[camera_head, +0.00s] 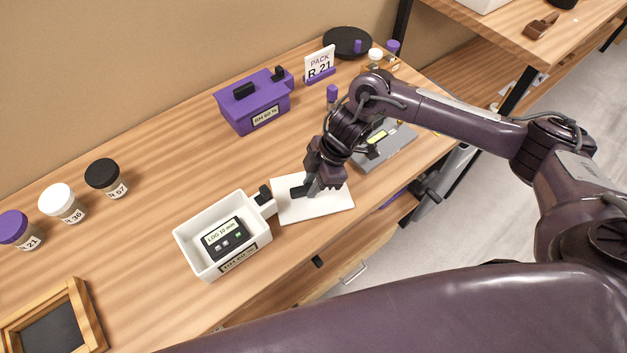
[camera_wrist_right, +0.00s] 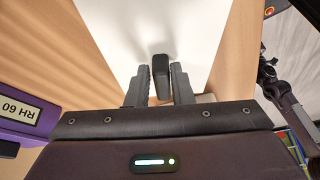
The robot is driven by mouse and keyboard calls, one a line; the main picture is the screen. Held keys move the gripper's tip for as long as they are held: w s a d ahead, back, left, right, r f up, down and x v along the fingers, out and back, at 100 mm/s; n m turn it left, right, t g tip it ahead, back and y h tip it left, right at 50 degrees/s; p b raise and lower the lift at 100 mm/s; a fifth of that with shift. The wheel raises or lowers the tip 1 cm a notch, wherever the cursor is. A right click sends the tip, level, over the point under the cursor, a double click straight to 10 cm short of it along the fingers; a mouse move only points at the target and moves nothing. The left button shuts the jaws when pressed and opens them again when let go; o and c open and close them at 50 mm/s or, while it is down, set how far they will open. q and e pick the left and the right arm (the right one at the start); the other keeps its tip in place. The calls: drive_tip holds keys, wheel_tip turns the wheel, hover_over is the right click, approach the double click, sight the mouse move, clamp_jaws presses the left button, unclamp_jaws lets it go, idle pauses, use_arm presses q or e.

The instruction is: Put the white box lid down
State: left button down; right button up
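The white box lid (camera_head: 330,204) is level, at or just above the table top, right of the open white box (camera_head: 188,245). Its black handle (camera_head: 297,192) points up and also shows in the wrist view (camera_wrist_right: 160,78). My right gripper (camera_head: 312,187) comes down over the lid, its fingers on both sides of the handle and seemingly closed on it. In the wrist view the right gripper (camera_wrist_right: 161,84) has the white lid (camera_wrist_right: 120,25) spread beyond its fingertips. The white box holds a dark logger with a pale label (camera_head: 222,234). My left gripper is not in view.
A grey scale-like device (camera_head: 385,150) lies just beyond my right gripper. Several jars (camera_head: 62,202) stand left, with a wooden frame (camera_head: 90,315) in front. The table's front edge is close to the lid.

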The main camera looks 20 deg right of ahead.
drive_tip(key=shift+o, duration=1.2)
drive_tip(key=shift+w, duration=0.1)
drive_tip(key=shift+o, duration=0.4)
drive_tip(key=shift+d, duration=0.1)
drive_tip(key=shift+r, duration=0.4)
use_arm(q)
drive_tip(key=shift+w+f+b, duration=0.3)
drive_tip(key=shift+b, duration=0.05)
use_arm(e)
drive_tip(key=v, duration=1.1)
drive_tip(key=shift+d+r, duration=0.2)
drive_tip(key=shift+r, duration=0.1)
